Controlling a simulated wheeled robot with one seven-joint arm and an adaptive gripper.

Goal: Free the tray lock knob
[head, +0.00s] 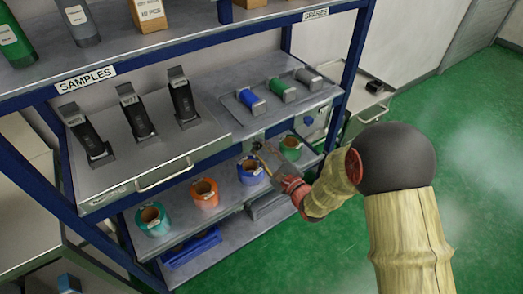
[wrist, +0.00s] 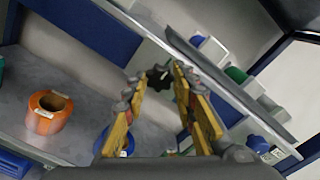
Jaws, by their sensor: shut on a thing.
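The black lobed knob (wrist: 158,76) sits between the two fingertips of my gripper (wrist: 159,82) in the wrist view, just below the edge of a grey tray or shelf (wrist: 225,85). My gripper is shut on the knob. In the head view my gripper (head: 268,158) reaches in under the front edge of the upper shelf, and the knob (head: 257,146) is small and partly hidden there. I cannot tell from these frames how far the knob is turned.
Above lies a tray with blue, green and grey spools (head: 282,89). A drawer unit with black devices (head: 136,116) is to the left. Below, tape rolls in teal, orange (head: 204,192), blue (head: 250,170) and green stand close to my gripper. Green floor is open at right.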

